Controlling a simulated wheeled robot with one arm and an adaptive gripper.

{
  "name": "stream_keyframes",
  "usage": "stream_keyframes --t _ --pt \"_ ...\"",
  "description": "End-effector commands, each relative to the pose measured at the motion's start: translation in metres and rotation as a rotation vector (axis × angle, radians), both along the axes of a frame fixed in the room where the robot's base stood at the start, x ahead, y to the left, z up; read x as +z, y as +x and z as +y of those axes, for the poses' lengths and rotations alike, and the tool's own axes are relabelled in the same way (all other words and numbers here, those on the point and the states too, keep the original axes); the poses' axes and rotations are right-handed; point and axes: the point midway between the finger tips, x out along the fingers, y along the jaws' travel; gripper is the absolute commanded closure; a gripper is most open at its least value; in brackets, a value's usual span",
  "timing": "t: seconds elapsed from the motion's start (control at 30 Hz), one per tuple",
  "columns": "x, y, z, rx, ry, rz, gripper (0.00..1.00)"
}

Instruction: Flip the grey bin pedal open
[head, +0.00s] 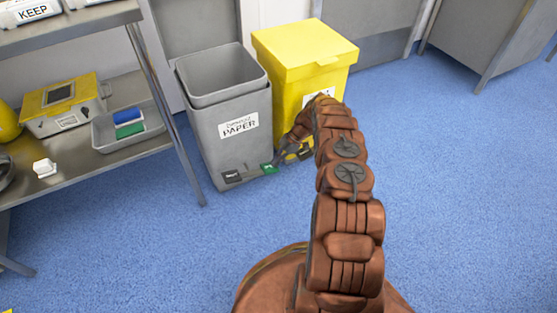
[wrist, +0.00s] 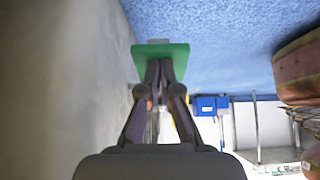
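The grey bin (head: 222,145) with a PAPER label stands on the blue floor, left of my arm. Its inner bucket is visible from above, and a grey panel that looks like its raised lid (head: 195,25) stands upright behind it. At its lower front are a dark pedal-like block (head: 232,177) and a green one (head: 268,168). My gripper (head: 275,163) is low beside the green one. In the wrist view, the fingertips of my gripper (wrist: 160,66) are together, overlapping the green plate (wrist: 160,49); I cannot tell whether they press on it.
A yellow bin (head: 300,50) stands right behind my arm, close to the grey bin. A metal shelf unit (head: 165,90) with a tray (head: 105,140) and a yellow box (head: 62,105) is at the left. Blue floor (head: 460,190) at the right is clear.

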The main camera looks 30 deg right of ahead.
Motion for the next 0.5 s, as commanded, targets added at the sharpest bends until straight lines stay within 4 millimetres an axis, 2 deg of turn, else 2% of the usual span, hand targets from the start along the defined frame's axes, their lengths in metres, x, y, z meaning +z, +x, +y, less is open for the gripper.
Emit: stream_keyframes --t 0.03,0.33,0.5 --pt "-0.0056 -0.0016 0.0009 0.000 -0.003 0.004 1.00" --pt "-0.0077 -0.0023 0.0013 0.002 -0.004 0.005 1.00" --pt "0.0002 -0.0022 0.0001 0.002 -0.004 0.005 1.00"
